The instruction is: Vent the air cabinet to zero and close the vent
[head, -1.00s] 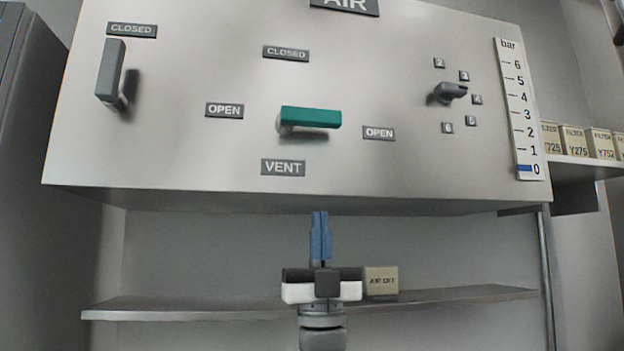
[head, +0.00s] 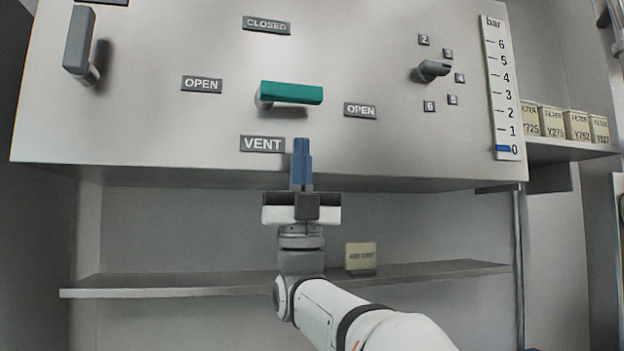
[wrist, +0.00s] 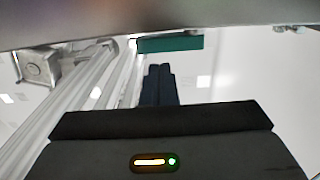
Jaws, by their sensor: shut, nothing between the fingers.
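The air cabinet (head: 150,135) fills the upper part of the head view. Its green vent handle (head: 290,93) lies horizontal, pointing right toward the right-hand OPEN label (head: 361,111), above the VENT label (head: 262,144). The bar gauge (head: 502,90) shows a blue mark at 0. My gripper (head: 301,143) is shut and empty, its blue fingers pointing up just below the green handle and apart from it. In the wrist view the shut fingers (wrist: 159,68) are close to the green handle (wrist: 170,44).
A grey handle (head: 79,42) stands vertical at the panel's left. A grey selector knob (head: 432,70) sits among numbers at the right. A shelf (head: 180,285) below holds a small tan box (head: 361,256). Filter boxes (head: 553,122) stand on the right shelf.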

